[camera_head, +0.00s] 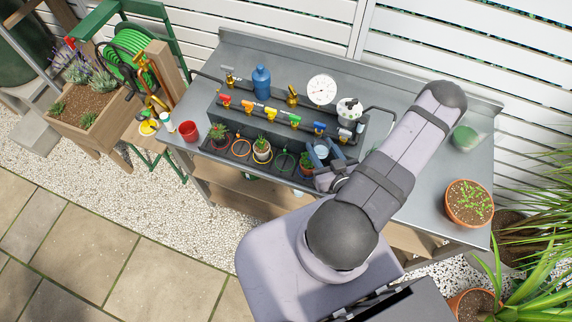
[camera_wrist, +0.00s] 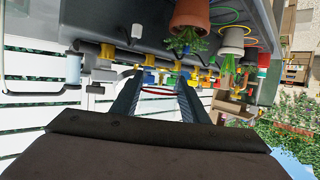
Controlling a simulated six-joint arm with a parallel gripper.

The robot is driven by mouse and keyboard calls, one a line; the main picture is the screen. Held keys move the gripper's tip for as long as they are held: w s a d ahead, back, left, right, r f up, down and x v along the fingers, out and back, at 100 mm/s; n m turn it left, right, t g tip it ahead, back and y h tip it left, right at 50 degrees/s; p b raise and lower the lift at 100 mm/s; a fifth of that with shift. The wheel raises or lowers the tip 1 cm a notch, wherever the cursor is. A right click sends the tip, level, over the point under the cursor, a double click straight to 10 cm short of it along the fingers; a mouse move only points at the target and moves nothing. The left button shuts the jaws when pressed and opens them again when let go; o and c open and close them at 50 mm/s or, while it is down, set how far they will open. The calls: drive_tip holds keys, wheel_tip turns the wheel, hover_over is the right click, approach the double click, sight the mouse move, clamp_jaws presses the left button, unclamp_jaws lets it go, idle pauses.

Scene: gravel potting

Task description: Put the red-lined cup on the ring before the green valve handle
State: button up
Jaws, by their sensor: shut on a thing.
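My gripper (camera_head: 321,152) is at the right end of the planter tray, above its surface. It is shut on a pale cup (camera_head: 321,150); a red rim line shows between the fingers in the wrist view (camera_wrist: 158,92). A green ring (camera_head: 285,162) lies bare on the tray, left of my gripper, between two potted plants. An orange ring (camera_head: 241,149) also lies bare, farther left. Coloured valve handles, such as a yellow one (camera_head: 295,122) and a blue one (camera_head: 318,128), line the pipe behind.
A plant in a terracotta pot (camera_head: 306,170) stands close left of my gripper. A pale pot (camera_head: 262,155) and another potted plant (camera_head: 218,141) stand farther left. A red cup (camera_head: 188,131) is at the bench's left end. A gauge (camera_head: 321,90) and blue bottle (camera_head: 261,82) stand behind.

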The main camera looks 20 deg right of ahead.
drive_tip(key=w+a+r+n+g+y+b, duration=0.1)
drive_tip(key=w+a+n+g+y+b, duration=0.55)
drive_tip(key=a+n+y, duration=0.8)
drive_tip(key=w+a+r+m+t+h+b, duration=0.1)
drive_tip(key=w+r+m+t+h, duration=0.25)
drive_tip(key=w+m+h, duration=0.5)
drive_tip(key=w+a+r+m+t+h, duration=0.1)
drive_tip(key=w+r+m+t+h, duration=0.4)
drive_tip(key=w, duration=0.7)
drive_tip(key=s+d+f+m+g+h+b, duration=0.3)
drive_tip(key=s+d+f+m+h, duration=0.15)
drive_tip(key=s, duration=0.55)
drive_tip(key=s+d+f+m+g+h+b, duration=0.35)
drive_tip(key=s+f+m+h, duration=0.2)
drive_tip(key=s, duration=0.55)
drive_tip(key=shift+w+a+f, duration=0.1)
drive_tip(key=shift+a+f, duration=0.05)
drive_tip(key=shift+f, duration=1)
drive_tip(key=shift+w+a+f, duration=0.1)
drive_tip(key=shift+f, duration=1.05)
drive_tip(key=shift+w+a+f, duration=0.1)
drive_tip(key=shift+a+f, duration=0.05)
drive_tip(key=shift+f, duration=1)
drive_tip(key=shift+f, duration=0.1)
